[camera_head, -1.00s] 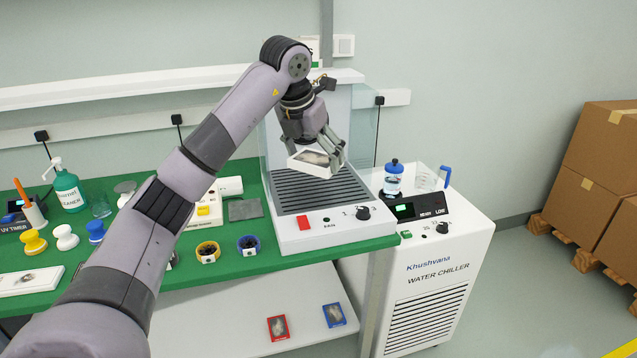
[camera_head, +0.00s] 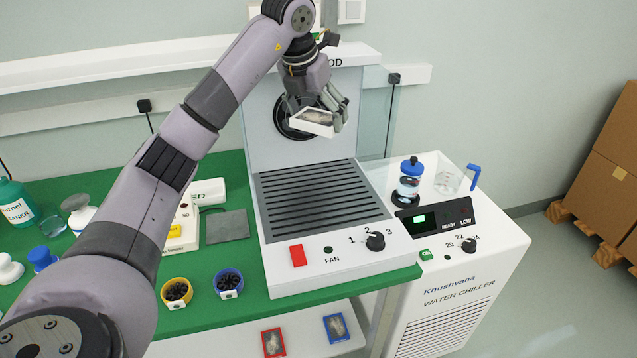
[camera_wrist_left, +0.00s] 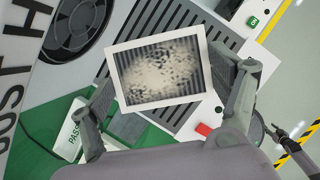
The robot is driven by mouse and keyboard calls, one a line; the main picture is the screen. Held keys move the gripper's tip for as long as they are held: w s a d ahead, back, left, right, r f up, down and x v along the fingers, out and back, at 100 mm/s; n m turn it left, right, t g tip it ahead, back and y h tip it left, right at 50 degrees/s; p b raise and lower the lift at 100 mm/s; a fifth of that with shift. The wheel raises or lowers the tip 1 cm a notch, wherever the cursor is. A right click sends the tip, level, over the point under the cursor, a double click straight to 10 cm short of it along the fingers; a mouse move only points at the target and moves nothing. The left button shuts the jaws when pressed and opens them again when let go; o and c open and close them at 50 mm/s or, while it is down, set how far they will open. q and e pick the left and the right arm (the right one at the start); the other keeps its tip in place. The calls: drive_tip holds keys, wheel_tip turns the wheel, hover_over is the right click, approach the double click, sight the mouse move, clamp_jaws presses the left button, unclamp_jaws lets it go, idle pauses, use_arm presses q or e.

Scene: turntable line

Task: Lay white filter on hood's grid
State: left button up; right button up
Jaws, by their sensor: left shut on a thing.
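The white filter (camera_head: 311,121) is a shallow white-framed square with a dirty grey, speckled middle. My left gripper (camera_head: 318,112) is shut on it and holds it in the air, slightly tilted, in front of the hood's back wall and round fan. The filter also shows in the left wrist view (camera_wrist_left: 158,72), between the two fingers (camera_wrist_left: 165,105). The hood's grid (camera_head: 318,203) is a dark slatted panel set in the white hood base. It lies below the filter and is bare.
On the hood's front are a red switch (camera_head: 298,255) and a knob (camera_head: 376,241). A water chiller (camera_head: 470,262) with a blue-capped bottle (camera_head: 409,180) stands to the right. Two cups of black parts (camera_head: 177,292) sit on the green bench left of the hood.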

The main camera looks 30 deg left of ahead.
use_arm(q)
hover_over(319, 196)
drive_tip(key=s, duration=0.1)
drive_tip(key=f, duration=1.5)
drive_tip(key=shift+s+d+f+p, duration=0.1)
drive_tip(key=shift+s+f+p, duration=0.1)
drive_tip(key=shift+p, duration=0.2)
wheel_tip(319, 196, down, 4)
drive_tip(key=shift+r, duration=0.2)
drive_tip(key=shift+f, duration=0.1)
drive_tip(key=shift+f, duration=0.1)
drive_tip(key=o, duration=1.1)
